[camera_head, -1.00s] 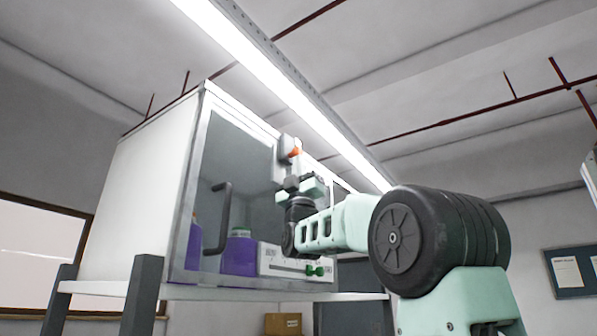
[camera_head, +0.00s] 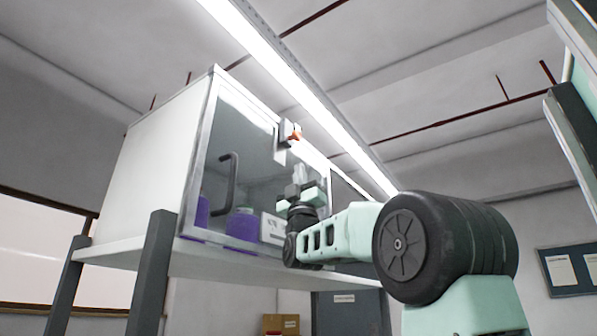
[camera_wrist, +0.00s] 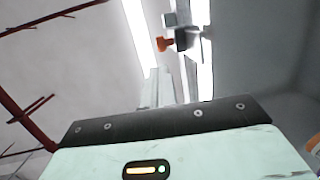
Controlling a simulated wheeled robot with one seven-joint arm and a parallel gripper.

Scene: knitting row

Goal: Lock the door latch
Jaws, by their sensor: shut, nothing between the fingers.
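The cabinet door (camera_head: 262,140) is a glass panel in a pale frame with a dark curved handle (camera_head: 229,185), and it looks closed. The door latch (camera_head: 291,131) is a small grey block with an orange knob at the door's upper right edge. In the wrist view the latch's orange knob (camera_wrist: 165,44) shows beyond the fingers, near the top middle. My gripper (camera_head: 299,172) is shut and empty, pointing up, below the latch and apart from it in the picture. In the wrist view the pale fingers (camera_wrist: 165,88) show close together.
Purple containers (camera_head: 242,226) and a white box (camera_head: 272,228) are behind the glass. The cabinet stands on a white shelf (camera_head: 120,252) with grey posts (camera_head: 152,270). A tall grey structure (camera_head: 575,110) is at the right edge. A brown box (camera_head: 281,324) is low down.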

